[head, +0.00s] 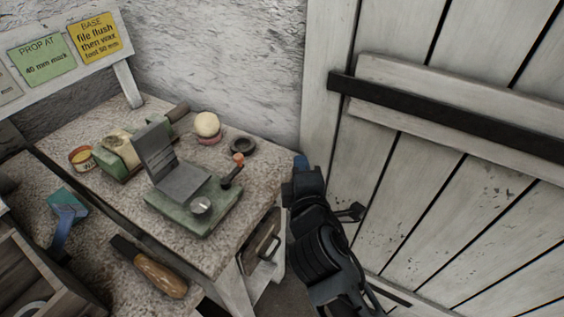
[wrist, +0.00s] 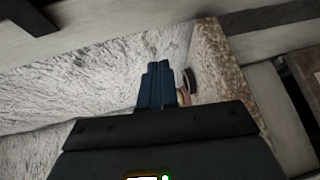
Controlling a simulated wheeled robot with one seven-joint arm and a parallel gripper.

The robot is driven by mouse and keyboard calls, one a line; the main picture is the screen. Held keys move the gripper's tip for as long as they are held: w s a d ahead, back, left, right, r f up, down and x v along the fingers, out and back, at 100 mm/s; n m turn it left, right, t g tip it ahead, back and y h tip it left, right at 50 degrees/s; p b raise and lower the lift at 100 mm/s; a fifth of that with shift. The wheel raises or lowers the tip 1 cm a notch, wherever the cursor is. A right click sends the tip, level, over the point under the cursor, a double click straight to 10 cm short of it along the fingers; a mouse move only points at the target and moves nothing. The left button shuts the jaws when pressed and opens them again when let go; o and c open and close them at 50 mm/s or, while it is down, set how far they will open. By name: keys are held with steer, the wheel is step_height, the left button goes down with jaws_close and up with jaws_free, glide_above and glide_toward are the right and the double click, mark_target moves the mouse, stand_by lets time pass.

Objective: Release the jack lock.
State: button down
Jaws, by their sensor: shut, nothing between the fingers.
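A jack-like device sits on the bench, with a green base (head: 215,218), a grey hinged plate (head: 158,152) tilted up, a round silver knob (head: 201,206) at its front and a small dark lever with an orange knob (head: 238,158) at its right. I cannot tell for certain which part is the lock. My gripper (head: 301,161) is beyond the bench's right edge, apart from the device, its blue fingertips pointing up. In the wrist view the blue fingers (wrist: 158,84) are together, shut and empty. The device does not show there.
A green block-like tool (head: 118,156) and a tin (head: 82,158) stand left. A plank door (head: 420,190) is close on the right. A wooden-handled tool (head: 160,275) lies in front.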

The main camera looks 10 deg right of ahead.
steer(key=shift+s+d+r, duration=0.15)
steer(key=shift+s+d, duration=0.25)
steer(key=shift+d, duration=0.25)
steer(key=shift+s+d+r, duration=0.1)
steer(key=shift+s+d, duration=0.25)
steer(key=shift+d, duration=0.3)
steer(key=s+d+f+m+y, duration=0.1)
steer(key=s+d+f+m, duration=0.1)
steer(key=s, duration=0.6)
steer(key=s+d+f+m+g, duration=0.1)
steer(key=s+f+m, duration=0.15)
steer(key=s, duration=0.45)
steer(key=s+d+f+m+y, duration=0.1)
steer(key=s+d+f+m, duration=0.15)
steer(key=s, duration=0.55)
steer(key=s+d+r+m, duration=0.1)
steer(key=s+r+m, duration=0.4)
steer(key=s, duration=0.4)
steer(key=s+d+r+m, duration=0.2)
steer(key=s+r+m, duration=0.3)
steer(key=s, duration=0.4)
steer(key=shift+s+d+r+h, duration=0.3)
steer(key=shift+r+h, duration=0.1)
steer(key=shift+r, duration=0.2)
